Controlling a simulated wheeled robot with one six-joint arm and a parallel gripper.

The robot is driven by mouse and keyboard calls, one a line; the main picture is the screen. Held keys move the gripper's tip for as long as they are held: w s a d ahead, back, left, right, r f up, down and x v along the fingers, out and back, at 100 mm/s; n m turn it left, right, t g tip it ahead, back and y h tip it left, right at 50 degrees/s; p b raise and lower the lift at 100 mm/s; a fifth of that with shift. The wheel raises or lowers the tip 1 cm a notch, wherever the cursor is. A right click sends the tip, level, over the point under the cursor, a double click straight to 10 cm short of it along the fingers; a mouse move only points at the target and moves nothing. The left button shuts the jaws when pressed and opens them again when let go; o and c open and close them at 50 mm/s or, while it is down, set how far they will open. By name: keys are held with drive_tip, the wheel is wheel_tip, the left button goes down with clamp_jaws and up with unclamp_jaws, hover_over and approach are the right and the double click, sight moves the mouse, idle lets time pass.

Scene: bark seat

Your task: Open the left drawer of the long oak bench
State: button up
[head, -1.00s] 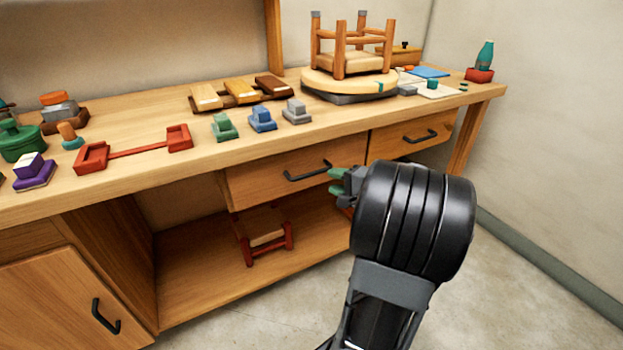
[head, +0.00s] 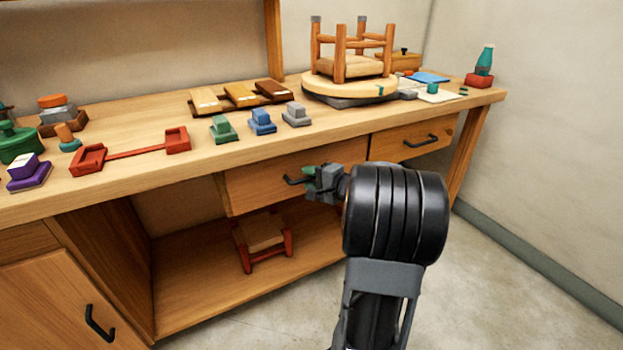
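The long oak bench (head: 160,178) runs across the view. Of the two handled drawers under its top, the left drawer (head: 250,186) looks shut, its front close under the bench top. Its dark bar handle (head: 293,181) shows only at its left end; my gripper hides the rest. My gripper (head: 309,176), with green finger pads, is in front of this drawer, at the handle. I cannot tell whether the fingers touch or surround the bar, or how far apart they are.
A cabinet door (head: 60,295) is at lower left. A small red-legged stool (head: 265,245) stands on the open shelf below. An upturned stool (head: 352,66), colored blocks (head: 262,122) and a red fixture (head: 88,160) sit on the top. The floor (head: 510,270) at right is clear.

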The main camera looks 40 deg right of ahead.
clamp_jaws()
drive_tip(key=shift+s, duration=0.1)
idle(0.3)
